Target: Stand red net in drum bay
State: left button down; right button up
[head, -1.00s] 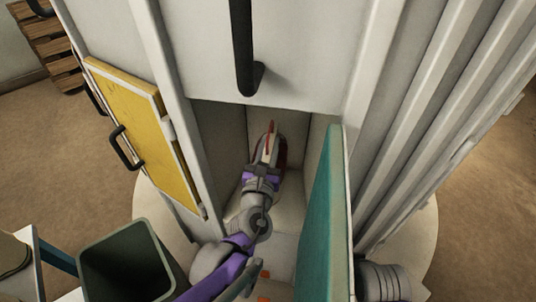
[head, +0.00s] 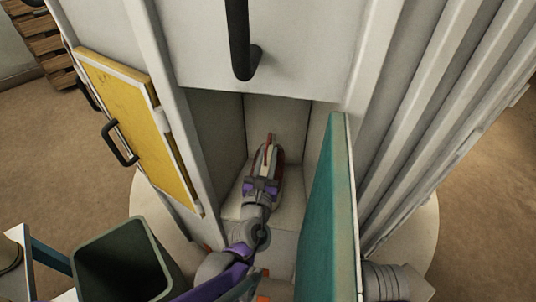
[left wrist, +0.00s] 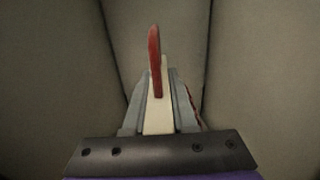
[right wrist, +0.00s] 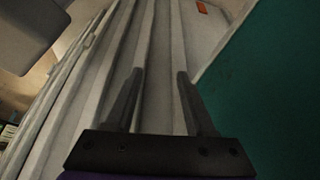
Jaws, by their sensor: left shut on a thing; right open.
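The drum bay (head: 290,112) is the open pale compartment in the middle of the head view, below a white panel. My left gripper (head: 264,172) reaches inside it, shut on the pale top piece of the red net (head: 279,163). A red strip stands up from this piece and also shows in the left wrist view (left wrist: 155,60). The net looks roughly upright; most of its body is hidden by the gripper, and I cannot tell whether it touches the floor. My right gripper (right wrist: 155,95) is open and empty, outside the bay.
A teal door (head: 325,220) stands open along the bay's right side. A yellow door (head: 135,120) with a black handle is on the left. A dark green bin (head: 125,265) stands at lower left. White ribbed panels (right wrist: 160,50) lie before my right gripper.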

pick_arm(q)
jog(key=c, duration=0.7)
grip_release()
jog(key=shift+f, duration=0.1)
jog(key=shift+r, duration=0.25)
jog(key=s+a+p, duration=0.1)
jog(key=s+a, duration=0.1)
jog(key=s, duration=1)
jog(key=s+a+f+n+g+y, duration=0.1)
jog(key=a+f+n+g+y, duration=0.25)
jog(key=a+n, duration=0.65)
jog(key=s+a+f+n+g+y, duration=0.1)
jog(key=a+f+n+g+y, duration=0.25)
jog(key=a+n, duration=0.6)
jog(key=shift+s+d+f+n+g+h, duration=0.85)
jog(key=shift+s+n, duration=0.95)
jog(key=shift+n, duration=1.3)
jog(key=shift+s+d+f+n+g+h, duration=0.45)
jog(key=shift+s+n+g, duration=1.05)
jog(key=shift+n, duration=1.55)
jog(key=shift+s+d+f+n+g+h, duration=0.7)
jog(key=shift+s+n, duration=1.4)
jog(key=shift+n, duration=1)
